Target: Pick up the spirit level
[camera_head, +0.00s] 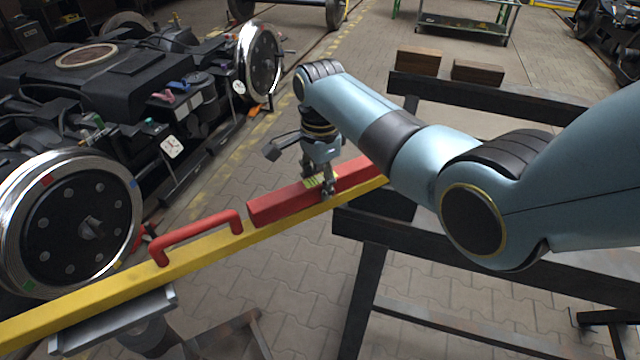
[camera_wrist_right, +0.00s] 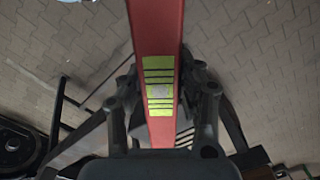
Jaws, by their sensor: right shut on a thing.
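The spirit level is a long red bar (camera_head: 275,206) with a yellow-green striped patch near its middle. It lies along the yellow beam (camera_head: 205,262); I cannot tell whether it touches the beam or is just above it. My right gripper (camera_head: 323,188) comes down from above and is shut on the level at the striped patch. In the right wrist view the red bar (camera_wrist_right: 157,30) runs between the fingers (camera_wrist_right: 163,110), with the patch between them. The fingers hide part of its sides. My left gripper is not in view.
A red handle (camera_head: 197,234) stands on the yellow beam, left of the level. A grey support (camera_head: 115,322) is under the beam's left end. Dark trestles (camera_head: 450,255) stand at right, with wooden blocks (camera_head: 418,62) behind. A wheeled bogie (camera_head: 85,75) fills the left.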

